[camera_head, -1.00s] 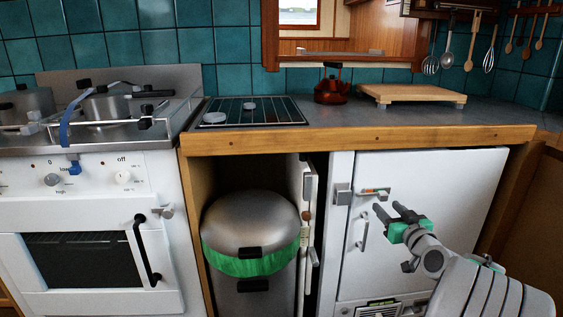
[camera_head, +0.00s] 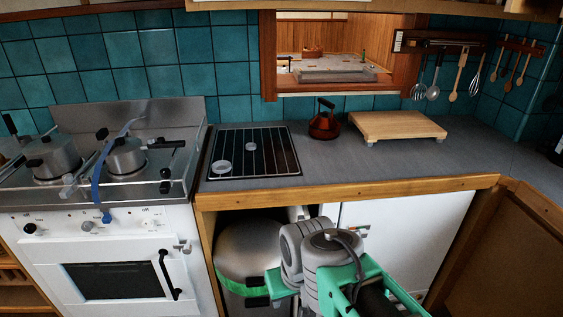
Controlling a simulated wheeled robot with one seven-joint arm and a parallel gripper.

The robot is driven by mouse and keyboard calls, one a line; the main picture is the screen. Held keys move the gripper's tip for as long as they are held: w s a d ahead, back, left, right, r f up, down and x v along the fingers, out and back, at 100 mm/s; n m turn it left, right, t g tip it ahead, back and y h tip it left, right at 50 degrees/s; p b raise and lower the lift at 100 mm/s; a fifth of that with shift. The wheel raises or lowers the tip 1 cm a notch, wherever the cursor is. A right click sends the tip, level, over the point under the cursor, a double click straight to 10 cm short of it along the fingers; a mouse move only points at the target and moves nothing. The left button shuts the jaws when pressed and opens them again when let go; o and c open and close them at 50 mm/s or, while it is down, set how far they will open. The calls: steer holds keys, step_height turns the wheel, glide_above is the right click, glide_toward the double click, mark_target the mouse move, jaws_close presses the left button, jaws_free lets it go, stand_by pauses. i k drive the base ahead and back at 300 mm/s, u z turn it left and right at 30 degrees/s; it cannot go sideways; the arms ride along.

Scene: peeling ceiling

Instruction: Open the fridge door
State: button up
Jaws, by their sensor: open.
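The white fridge door (camera_head: 420,232) is under the counter at the right and looks closed. A small part of its upper hardware (camera_head: 361,230) shows just right of my arm. My grey and green arm crosses the bottom middle and hides the left and lower part of the door, including its vertical handle. My gripper's fingers cannot be made out in this view, so their place relative to the handle does not show.
The wooden counter edge (camera_head: 350,190) runs above the door. A metal bin (camera_head: 243,255) stands in the open cabinet to the left, beside the white oven (camera_head: 115,280). A brown wooden panel (camera_head: 505,250) closes the right side. A cutting board (camera_head: 397,126) and kettle (camera_head: 324,125) are on the counter.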

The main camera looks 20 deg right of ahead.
mark_target(410, 238)
steer(key=z, duration=1.45)
steer(key=k, duration=0.95)
steer(key=u, duration=1.05)
steer(key=i, duration=1.45)
steer(key=z, duration=0.05)
